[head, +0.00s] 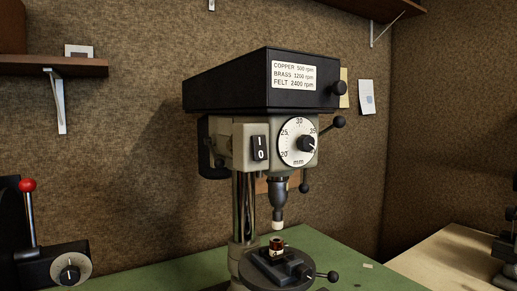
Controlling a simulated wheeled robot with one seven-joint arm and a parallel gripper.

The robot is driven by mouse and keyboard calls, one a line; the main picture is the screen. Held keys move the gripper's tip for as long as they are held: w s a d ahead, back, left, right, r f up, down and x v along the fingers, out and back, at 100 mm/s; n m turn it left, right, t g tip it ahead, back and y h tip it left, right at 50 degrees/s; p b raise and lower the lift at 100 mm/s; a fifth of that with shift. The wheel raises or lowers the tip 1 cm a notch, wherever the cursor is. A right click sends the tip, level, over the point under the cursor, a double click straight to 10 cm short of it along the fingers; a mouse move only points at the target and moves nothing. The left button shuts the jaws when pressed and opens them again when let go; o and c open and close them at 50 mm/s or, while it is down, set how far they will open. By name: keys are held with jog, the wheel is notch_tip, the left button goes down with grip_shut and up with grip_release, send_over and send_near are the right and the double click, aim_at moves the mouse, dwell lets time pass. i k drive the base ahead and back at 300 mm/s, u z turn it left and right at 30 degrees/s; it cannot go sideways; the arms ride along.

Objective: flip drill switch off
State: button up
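The drill press (262,85) stands in the middle of the head view, with a black top housing and a grey head. Its switch (260,148) is a black rocker on the grey head's left face, marked I at the top and 0 at the bottom. I cannot tell for sure which half is pressed in. Nothing covers the switch. My gripper is not in view.
A dial (298,142) with a black knob sits right of the switch. Below, a small red-brown piece (276,243) stands on the vise (275,267). A red-knobbed lever (28,187) stands at left. A shelf (55,66) juts out at upper left.

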aim_at(258, 142)
jog(key=z, duration=1.1)
jog(key=k, duration=1.1)
jog(key=u, duration=1.05)
jog(key=i, duration=0.5)
jog(key=u, duration=0.05)
